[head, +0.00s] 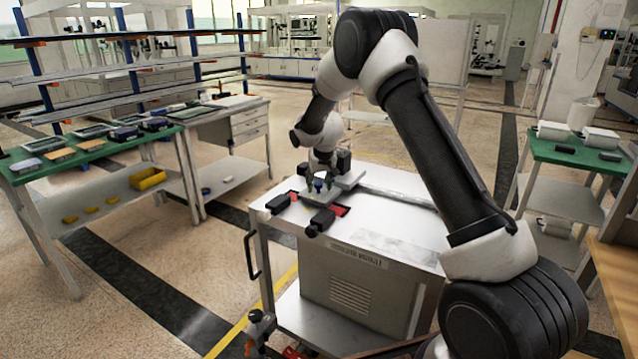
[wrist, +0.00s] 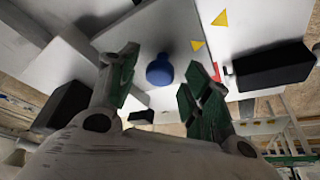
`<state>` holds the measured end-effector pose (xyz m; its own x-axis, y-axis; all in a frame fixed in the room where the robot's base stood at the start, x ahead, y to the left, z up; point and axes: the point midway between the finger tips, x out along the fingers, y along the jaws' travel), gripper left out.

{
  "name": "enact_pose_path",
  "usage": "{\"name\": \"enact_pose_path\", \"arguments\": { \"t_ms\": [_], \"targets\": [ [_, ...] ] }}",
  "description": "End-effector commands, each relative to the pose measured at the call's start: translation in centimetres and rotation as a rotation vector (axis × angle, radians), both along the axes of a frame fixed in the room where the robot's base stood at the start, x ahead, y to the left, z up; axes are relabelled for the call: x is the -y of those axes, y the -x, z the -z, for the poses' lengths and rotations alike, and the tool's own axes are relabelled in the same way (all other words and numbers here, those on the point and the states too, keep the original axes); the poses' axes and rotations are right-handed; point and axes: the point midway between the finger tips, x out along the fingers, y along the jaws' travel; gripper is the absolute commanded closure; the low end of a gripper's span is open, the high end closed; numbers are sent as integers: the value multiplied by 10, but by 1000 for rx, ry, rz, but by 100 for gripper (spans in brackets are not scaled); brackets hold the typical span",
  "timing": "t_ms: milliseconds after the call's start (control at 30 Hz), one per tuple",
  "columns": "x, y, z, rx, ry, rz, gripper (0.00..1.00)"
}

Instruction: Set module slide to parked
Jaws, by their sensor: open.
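The module slide appears to be a pale grey plate (head: 343,183) on top of a white cart (head: 400,220). A small blue round knob (wrist: 160,71) stands on the plate; in the head view it is tiny, below my gripper (head: 319,184). In the wrist view my gripper (wrist: 162,82) is open, with its green-padded fingers on either side of the knob. The knob shows between the fingertips with space on both sides; I cannot tell how far beyond them it lies. My wrist and fingers partly cover the slide in the head view.
Black blocks (head: 320,221) and red patches (head: 338,210) lie around the plate. A black handle (head: 251,256) is on the cart's left side. Green-topped benches stand at left (head: 80,150) and right (head: 570,152). Open floor lies left of the cart.

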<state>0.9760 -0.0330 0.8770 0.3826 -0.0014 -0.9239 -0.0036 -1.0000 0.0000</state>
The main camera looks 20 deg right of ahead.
Motion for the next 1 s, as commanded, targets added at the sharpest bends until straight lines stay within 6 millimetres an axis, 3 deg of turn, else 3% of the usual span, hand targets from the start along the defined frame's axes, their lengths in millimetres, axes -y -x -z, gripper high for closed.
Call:
{"name": "enact_pose_path", "arguments": {
  "t_ms": [167, 500, 700, 1000],
  "targets": [
    [0, 2, -8, 2, 0, 0, 51],
    [-1, 29, -74, 4, -1, 0, 51],
    [-1, 42, -102, 1, 0, 0, 51],
    [0, 46, -111, -1, 0, 0, 51]
  ]
}}
